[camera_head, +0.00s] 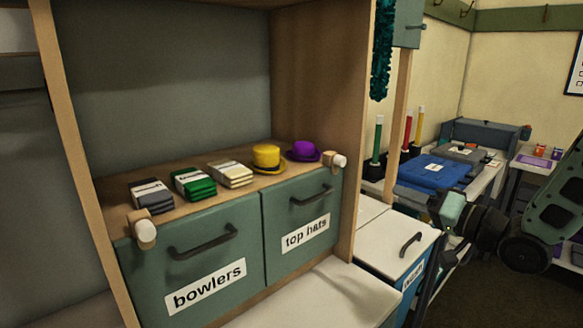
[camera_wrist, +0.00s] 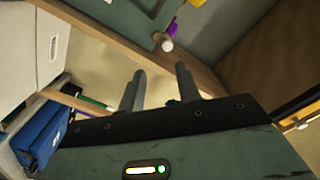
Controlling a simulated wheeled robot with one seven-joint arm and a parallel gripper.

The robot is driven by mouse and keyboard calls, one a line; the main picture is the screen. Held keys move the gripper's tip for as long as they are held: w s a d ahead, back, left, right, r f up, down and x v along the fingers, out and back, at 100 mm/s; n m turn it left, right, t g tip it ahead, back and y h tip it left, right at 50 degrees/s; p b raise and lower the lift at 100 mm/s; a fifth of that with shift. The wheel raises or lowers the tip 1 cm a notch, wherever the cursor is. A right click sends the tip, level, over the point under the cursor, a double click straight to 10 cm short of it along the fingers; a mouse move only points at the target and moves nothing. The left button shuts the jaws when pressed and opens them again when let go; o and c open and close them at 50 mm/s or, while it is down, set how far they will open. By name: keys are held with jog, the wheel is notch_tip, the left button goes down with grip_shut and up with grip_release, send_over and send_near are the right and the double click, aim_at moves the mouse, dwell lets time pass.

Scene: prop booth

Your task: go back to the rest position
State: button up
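My gripper (camera_wrist: 160,82) shows its two grey fingers spread apart in the wrist view, with nothing between them. In the head view my arm comes in from the right edge, and the gripper end (camera_head: 418,202) is at the right of the cabinet, in front of the side tables. It is clear of the hats and drawers.
A cabinet has shut drawers labelled bowlers (camera_head: 190,265) and top hats (camera_head: 300,222). On its shelf are several folded cloths (camera_head: 194,183), a yellow hat (camera_head: 268,156) and a purple hat (camera_head: 303,151). A blue case (camera_head: 437,171) lies behind my gripper. Floor shows at lower right.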

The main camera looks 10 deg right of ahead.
jog(key=s+a+f+n+g+h, duration=0.5)
jog(key=s+a+f+g+h, duration=0.2)
jog(key=a, duration=0.5)
jog(key=s+a+n+g+h, duration=0.1)
jog(key=s+g, duration=0.3)
jog(key=s, duration=0.7)
jog(key=s+a+n+g+h, duration=0.2)
jog(key=s+n+g, duration=0.1)
jog(key=s, duration=0.8)
jog(key=shift+r+g, duration=0.15)
jog(key=shift+g, duration=0.25)
jog(key=shift+a, duration=0.1)
